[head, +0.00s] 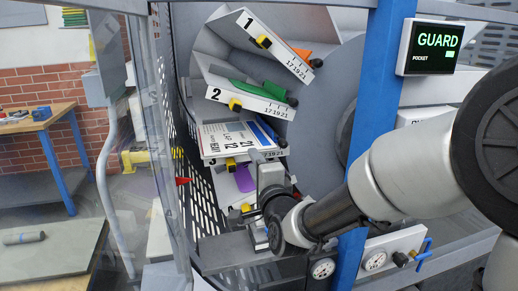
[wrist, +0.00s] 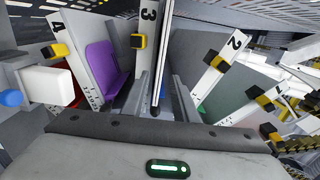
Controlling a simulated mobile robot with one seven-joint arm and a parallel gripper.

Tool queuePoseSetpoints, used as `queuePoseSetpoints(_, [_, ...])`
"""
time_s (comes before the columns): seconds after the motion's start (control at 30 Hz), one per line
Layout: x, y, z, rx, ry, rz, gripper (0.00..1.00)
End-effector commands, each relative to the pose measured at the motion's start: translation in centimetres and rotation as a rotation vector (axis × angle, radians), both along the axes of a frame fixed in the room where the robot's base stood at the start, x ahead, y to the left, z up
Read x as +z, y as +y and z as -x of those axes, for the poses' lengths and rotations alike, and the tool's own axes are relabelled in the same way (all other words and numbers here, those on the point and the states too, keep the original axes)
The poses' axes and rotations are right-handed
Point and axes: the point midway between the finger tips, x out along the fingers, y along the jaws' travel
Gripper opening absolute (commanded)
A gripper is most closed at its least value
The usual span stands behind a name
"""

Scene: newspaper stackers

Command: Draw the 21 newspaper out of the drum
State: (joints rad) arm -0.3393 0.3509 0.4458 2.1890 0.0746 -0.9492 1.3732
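A newspaper (head: 228,137) with a printed front and large figures lies in the third pocket of the grey drum (head: 318,120). It sticks out toward the front. My gripper (head: 270,172) is at the newspaper's lower right in the head view. In the wrist view the newspaper (wrist: 160,50) shows edge-on as a thin upright strip beside the label 3. My gripper (wrist: 161,100) has a finger on each side of this strip. Gaps seem to show between fingers and strip, so it looks open around it. The newspaper's inner part is hidden.
Pocket 1 (head: 275,47) holds an orange item and pocket 2 (head: 250,100) a green one, above. A lower pocket holds a purple item (wrist: 103,68). A blue post (head: 378,100) and a GUARD display (head: 436,47) stand right. A perforated guard panel is left.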

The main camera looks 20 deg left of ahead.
Motion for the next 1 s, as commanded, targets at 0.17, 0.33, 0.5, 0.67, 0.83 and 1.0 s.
queuePoseSetpoints(0.17, [0.2,1.8,-2.0,0.001,0.003,0.001,0.27])
queuePoseSetpoints(0.33, [-0.3,3.0,-3.6,0.000,-0.001,0.001,0.27])
queuePoseSetpoints(0.5, [-0.2,3.7,-4.4,0.000,0.000,0.001,0.27])
queuePoseSetpoints(0.67, [-0.1,3.9,-4.7,0.000,-0.001,0.002,0.27])
queuePoseSetpoints(0.83, [0.0,3.9,-4.7,0.000,0.000,0.003,0.27])
queuePoseSetpoints(1.0, [0.0,3.9,-4.6,0.000,0.000,0.003,0.15])
